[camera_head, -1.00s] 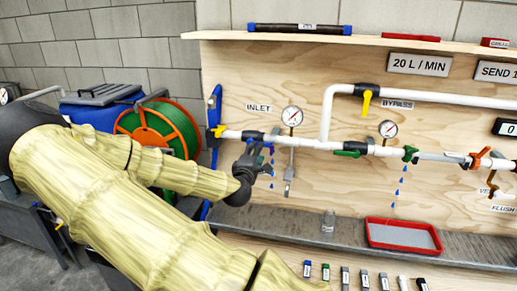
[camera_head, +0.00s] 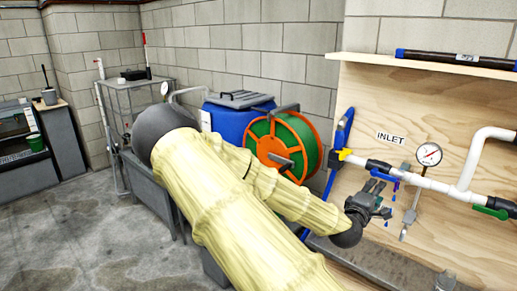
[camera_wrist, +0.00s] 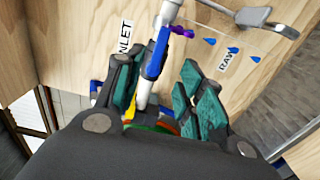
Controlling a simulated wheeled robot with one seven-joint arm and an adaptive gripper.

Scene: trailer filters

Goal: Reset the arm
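My arm, in a pale yellow ribbed cover, reaches from the left toward the plywood board in the head view. My gripper (camera_head: 374,196) is just in front of the board, below the INLET label (camera_head: 390,138) and left of the round gauge (camera_head: 428,154). In the wrist view my gripper (camera_wrist: 160,82) has its two teal-padded fingers spread, with nothing held between them. The white pipe with a blue fitting (camera_wrist: 157,52) shows beyond the gap. I cannot tell whether a finger touches the pipe.
A green hose reel with an orange rim (camera_head: 268,158) and a blue drum (camera_head: 228,122) stand behind my arm. A grey metal ledge (camera_head: 385,262) runs below the board. A wire-frame stand (camera_head: 128,98) is farther left. The concrete floor (camera_head: 95,235) at left is open.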

